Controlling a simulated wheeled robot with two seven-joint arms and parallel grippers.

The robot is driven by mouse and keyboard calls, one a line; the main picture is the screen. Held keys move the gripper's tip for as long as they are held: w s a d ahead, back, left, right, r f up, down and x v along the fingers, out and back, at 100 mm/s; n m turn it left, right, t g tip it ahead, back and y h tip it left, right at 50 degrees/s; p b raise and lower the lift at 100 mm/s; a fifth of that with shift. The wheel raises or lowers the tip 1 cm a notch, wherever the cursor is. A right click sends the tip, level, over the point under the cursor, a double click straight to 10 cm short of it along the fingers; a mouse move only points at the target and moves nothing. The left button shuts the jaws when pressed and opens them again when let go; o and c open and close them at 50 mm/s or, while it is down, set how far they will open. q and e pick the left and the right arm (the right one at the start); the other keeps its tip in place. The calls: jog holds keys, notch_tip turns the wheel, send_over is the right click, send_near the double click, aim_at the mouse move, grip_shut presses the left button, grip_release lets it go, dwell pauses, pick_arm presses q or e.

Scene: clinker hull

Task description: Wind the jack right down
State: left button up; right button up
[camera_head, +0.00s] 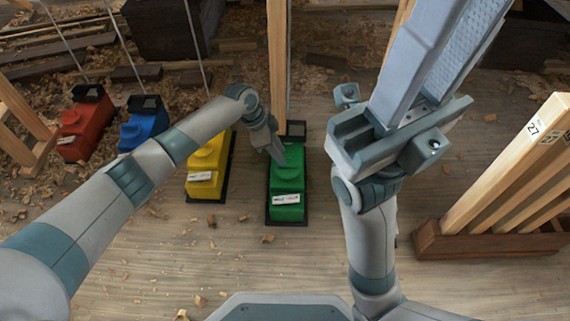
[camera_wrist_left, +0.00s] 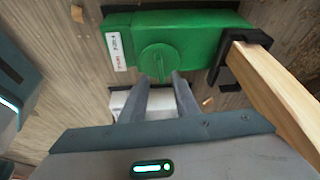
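The green jack (camera_head: 287,180) is a box with a round knob on top and a pale label. It stands on the floor, with a wooden post (camera_head: 278,70) rising from the black socket at its far end. In the left wrist view, the green jack (camera_wrist_left: 190,45) shows its slotted green knob (camera_wrist_left: 156,62). My left gripper (camera_head: 280,155) is over this jack. Its fingers (camera_wrist_left: 161,78) are apart and empty in the wrist view, with tips close to the knob; contact is unclear. My right gripper (camera_head: 445,40) is raised, pointing away; its finger gap is unclear.
Yellow (camera_head: 205,170), blue (camera_head: 145,125) and red (camera_head: 85,125) jacks stand to the left. A pale box (camera_wrist_left: 130,100) lies beyond the left fingers in the wrist view. A wooden rack (camera_head: 490,240) of numbered boards stands right. Wood chips litter the floor.

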aim_at(287, 168)
pick_arm(q)
jog(key=shift+b+x, duration=1)
jog(key=shift+x, duration=1.5)
grip_shut()
